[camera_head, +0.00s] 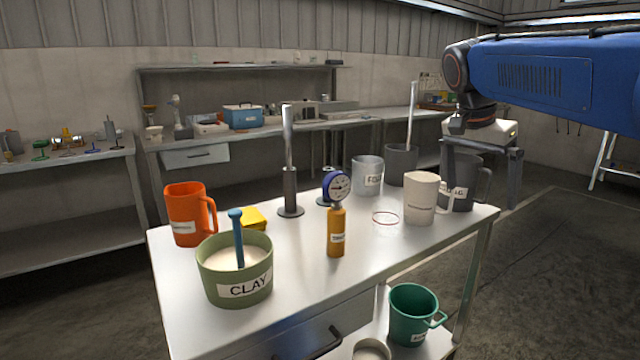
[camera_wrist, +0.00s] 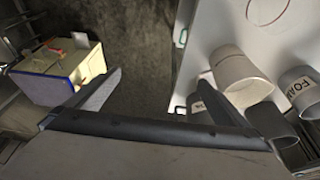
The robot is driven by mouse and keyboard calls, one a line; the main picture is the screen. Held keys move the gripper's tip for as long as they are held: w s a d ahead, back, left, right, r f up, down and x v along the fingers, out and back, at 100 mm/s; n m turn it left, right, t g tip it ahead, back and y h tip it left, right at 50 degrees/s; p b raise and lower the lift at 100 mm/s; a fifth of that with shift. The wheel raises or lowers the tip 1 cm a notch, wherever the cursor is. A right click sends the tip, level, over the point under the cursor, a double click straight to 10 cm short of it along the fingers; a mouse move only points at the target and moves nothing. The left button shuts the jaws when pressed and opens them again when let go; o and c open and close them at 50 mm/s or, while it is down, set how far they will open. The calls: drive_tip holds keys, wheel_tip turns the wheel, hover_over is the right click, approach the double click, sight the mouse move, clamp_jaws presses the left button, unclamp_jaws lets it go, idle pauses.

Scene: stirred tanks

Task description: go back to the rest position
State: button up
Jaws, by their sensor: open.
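My gripper (camera_head: 480,193) is at the upper right in the head view, near the right end of the white table (camera_head: 290,285). Its two fingers point down and stand apart, with nothing between them. In the wrist view my gripper (camera_wrist: 160,80) spans bare floor just off the edge of the table (camera_wrist: 205,30). A dark grey jug (camera_head: 464,195) stands at that end, partly behind the fingers in the head view. A beige mug (camera_head: 420,200) stands just left of it. The rest position itself is not marked in the views.
A green bucket (camera_head: 410,315) is below. Floor right of the table is open.

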drive_tip(key=s+a+f+n+t+y, duration=0.1)
drive_tip(key=s+f+n, duration=0.4)
drive_tip(key=s+f, duration=0.7)
drive_tip(key=s+a+f+n+t+y, duration=0.2)
drive_tip(key=s+f+n, duration=0.4)
drive_tip(key=s+f, duration=0.6)
drive_tip(key=shift+s+a+f, duration=0.15)
drive_tip(key=shift+a+f, duration=0.1)
drive_tip(key=shift+a, duration=0.55)
